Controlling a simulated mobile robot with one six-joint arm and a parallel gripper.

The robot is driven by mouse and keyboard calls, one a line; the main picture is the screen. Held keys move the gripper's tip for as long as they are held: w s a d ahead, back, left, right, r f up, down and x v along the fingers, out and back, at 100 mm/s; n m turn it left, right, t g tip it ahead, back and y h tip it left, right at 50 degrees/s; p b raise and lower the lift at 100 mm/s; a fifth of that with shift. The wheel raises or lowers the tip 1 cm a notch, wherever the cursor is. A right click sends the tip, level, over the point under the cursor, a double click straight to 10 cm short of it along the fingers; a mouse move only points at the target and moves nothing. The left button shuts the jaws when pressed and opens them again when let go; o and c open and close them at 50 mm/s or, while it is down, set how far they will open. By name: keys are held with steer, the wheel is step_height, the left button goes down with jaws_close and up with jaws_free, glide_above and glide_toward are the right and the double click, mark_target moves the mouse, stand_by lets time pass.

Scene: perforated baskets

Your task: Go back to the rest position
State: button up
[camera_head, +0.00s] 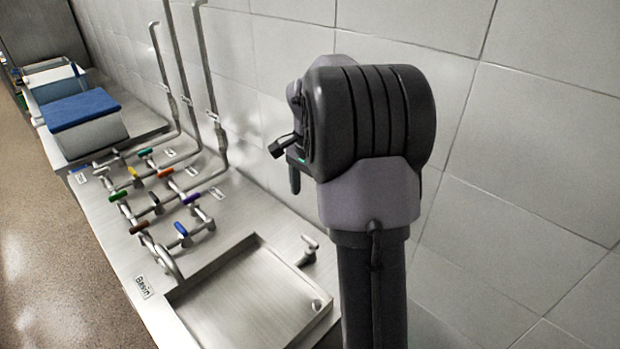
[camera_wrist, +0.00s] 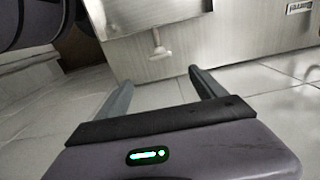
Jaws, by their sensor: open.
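My gripper (camera_wrist: 158,92) shows in the wrist view with its two grey fingers spread apart and nothing between them. In the head view my arm stands up at the centre right, folded near the wall. Only a small dark part of the gripper end shows at its left side, and the fingers are mostly hidden behind the arm there.
A steel counter holds a basin (camera_head: 245,305) and several pipes with coloured valve handles (camera_head: 165,172). A box with a blue top (camera_head: 80,108) stands farther back. A tiled wall (camera_head: 540,130) runs close behind my arm. The brown floor (camera_head: 45,240) at left is clear.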

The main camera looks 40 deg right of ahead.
step_height(320, 180, up, 3)
steer(key=shift+f, duration=0.2)
steer(key=s+a+r+n+t+b, duration=0.2)
steer(key=s+a+n, duration=0.2)
steer(key=a, duration=0.7)
steer(key=s+a+r+n+t+b, duration=0.2)
steer(key=s+a+n+b, duration=0.15)
steer(key=a, duration=0.75)
steer(key=s+a+f+n+t+y+b, duration=0.1)
steer(key=s+a+f+n, duration=0.3)
steer(key=s+a, duration=0.4)
steer(key=shift+s+a+f+n+t+y+b, duration=0.3)
steer(key=shift+s+f+n+t+y, duration=0.25)
steer(key=shift+s, duration=0.6)
steer(key=shift+r, duration=0.2)
